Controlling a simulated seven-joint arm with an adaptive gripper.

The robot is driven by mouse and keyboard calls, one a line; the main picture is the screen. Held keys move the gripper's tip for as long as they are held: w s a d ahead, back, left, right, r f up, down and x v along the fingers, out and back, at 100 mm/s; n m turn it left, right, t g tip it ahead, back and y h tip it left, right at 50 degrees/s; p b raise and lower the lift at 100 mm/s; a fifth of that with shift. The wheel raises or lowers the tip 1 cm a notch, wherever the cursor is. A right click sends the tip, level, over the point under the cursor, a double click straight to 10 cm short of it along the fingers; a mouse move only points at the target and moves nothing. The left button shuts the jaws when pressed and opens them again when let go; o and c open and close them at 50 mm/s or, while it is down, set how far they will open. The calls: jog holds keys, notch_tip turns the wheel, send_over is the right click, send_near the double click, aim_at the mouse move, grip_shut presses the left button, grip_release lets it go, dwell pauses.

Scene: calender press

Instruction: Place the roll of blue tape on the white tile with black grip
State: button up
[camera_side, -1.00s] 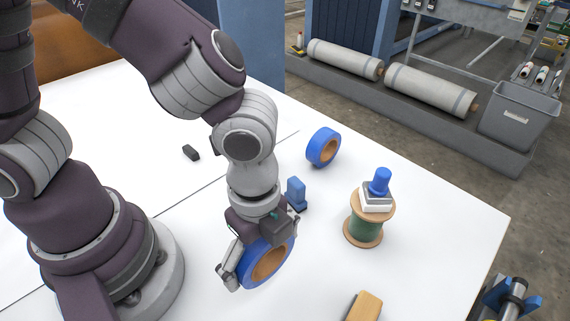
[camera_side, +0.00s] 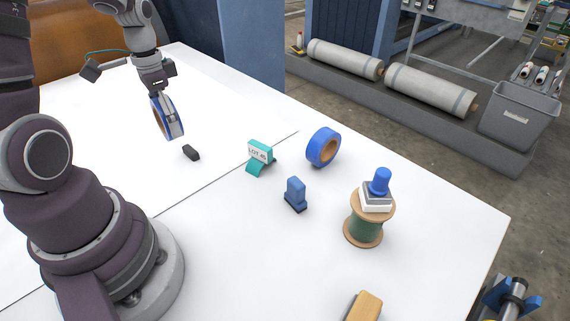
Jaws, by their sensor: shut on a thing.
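My gripper (camera_side: 168,112) is shut on a roll of blue tape (camera_side: 157,118) and holds it upright above the far left part of the table. A small black grip (camera_side: 191,152) lies just below and to the right of the held roll in the picture. The white tile under the grip cannot be told apart from the white tabletop. A second blue tape roll (camera_side: 323,147) with a brown core stands on edge further right, away from my gripper.
A teal stand with a white label (camera_side: 259,153), a blue block (camera_side: 295,194) and a green spool (camera_side: 363,230) with a blue-topped stamp (camera_side: 379,187) on it stand right of centre. A tan block (camera_side: 363,307) lies at the front. The white table (camera_side: 440,235) is otherwise mostly clear.

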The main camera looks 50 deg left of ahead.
aim_at(173, 167)
jog(key=shift+n, duration=0.5)
jog(key=f, duration=0.2)
jog(key=s+a+f, duration=0.1)
jog(key=f, duration=0.5)
jog(key=shift+s+a, duration=0.2)
jog(key=shift+a, duration=0.2)
jog(key=shift+f, duration=0.1)
jog(key=o, duration=0.9)
jog(key=shift+f, duration=0.1)
jog(key=shift+o, duration=0.2)
notch_tip(173, 167, up, 12)
jog(key=d+r+t, duration=0.2)
jog(key=d+r, duration=0.1)
jog(key=d, duration=0.5)
jog(key=d+r+t, duration=0.3)
jog(key=d+r, duration=0.1)
jog(key=d, duration=0.5)
jog(key=shift+t, duration=0.3)
